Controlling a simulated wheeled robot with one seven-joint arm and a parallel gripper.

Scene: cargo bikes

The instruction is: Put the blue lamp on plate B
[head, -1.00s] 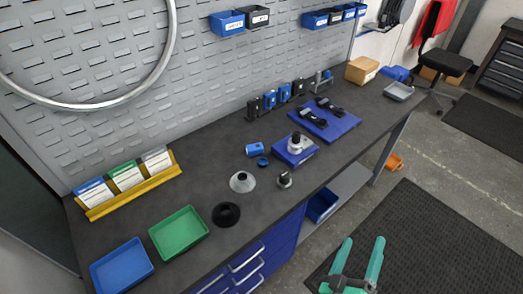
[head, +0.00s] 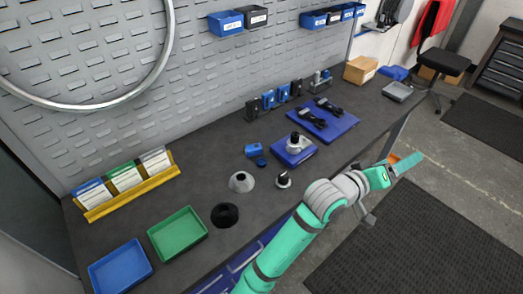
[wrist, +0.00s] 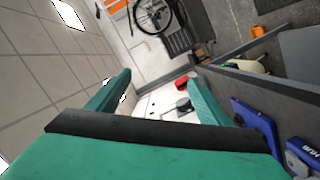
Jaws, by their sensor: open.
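Small upright blue lamp-like units (head: 268,99) stand in a row with black ones at the back of the bench; I cannot tell which is the blue lamp. A blue cylinder (head: 253,150) also lies mid-bench beside a small blue disc (head: 262,162). No plate letter is readable, so I cannot pick out plate B. A flat blue board (head: 341,124) holds two black strapped items (head: 325,106). My gripper (head: 402,168) is out past the bench's front edge, empty and away from these things. Its fingers are spread apart in the wrist view (wrist: 160,80).
A blue block (head: 302,157) bears a metal part; a blue piece marked "HUB" shows in the wrist view (wrist: 302,150). A cardboard box (head: 360,69) is at the far end.

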